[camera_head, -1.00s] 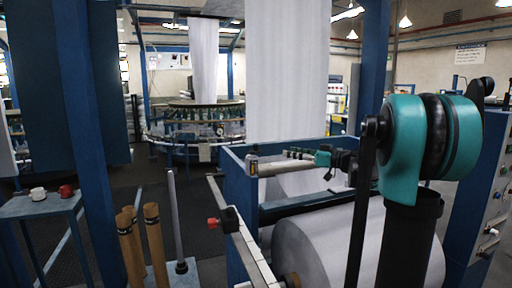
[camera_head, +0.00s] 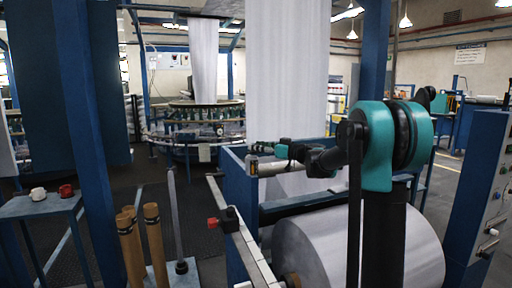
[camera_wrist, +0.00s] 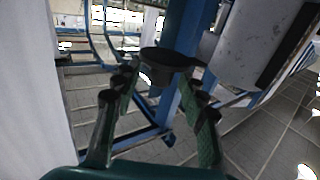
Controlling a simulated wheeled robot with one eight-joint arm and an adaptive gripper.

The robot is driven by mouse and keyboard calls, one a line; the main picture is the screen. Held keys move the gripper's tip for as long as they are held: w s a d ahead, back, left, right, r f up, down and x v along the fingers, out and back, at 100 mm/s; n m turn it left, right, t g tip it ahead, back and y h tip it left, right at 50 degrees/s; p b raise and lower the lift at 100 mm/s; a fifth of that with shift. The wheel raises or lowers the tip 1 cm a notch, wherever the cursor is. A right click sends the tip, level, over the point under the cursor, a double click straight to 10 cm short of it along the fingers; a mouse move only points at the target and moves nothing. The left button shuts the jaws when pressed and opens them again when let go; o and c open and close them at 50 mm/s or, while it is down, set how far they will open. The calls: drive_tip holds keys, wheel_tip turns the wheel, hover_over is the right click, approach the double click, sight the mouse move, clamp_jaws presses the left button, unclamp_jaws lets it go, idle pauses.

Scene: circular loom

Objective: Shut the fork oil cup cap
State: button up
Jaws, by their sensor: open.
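The fork oil cup appears to be the small, light-and-dark fitting (camera_head: 252,165) at the left end of a horizontal bar, on top of the blue frame in the head view. In the wrist view a dark round piece (camera_wrist: 165,58), probably the cup or its cap, lies ahead between the fingertips. I cannot tell the cap's angle. My gripper (camera_head: 264,149) is just above the fitting in the head view. In the wrist view my gripper (camera_wrist: 163,85) is open, with one finger on each side of the dark piece and nothing clamped.
The large white fabric roll (camera_head: 358,248) lies below my arm. The blue frame (camera_head: 237,190) and a rail with a red knob (camera_head: 213,222) stand left of it. Wooden rollers (camera_head: 152,245) stand at lower left. A blue control cabinet (camera_head: 484,190) is at right.

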drive_tip(key=shift+w+a, duration=0.35)
drive_tip(key=shift+a, duration=0.15)
clamp_jaws()
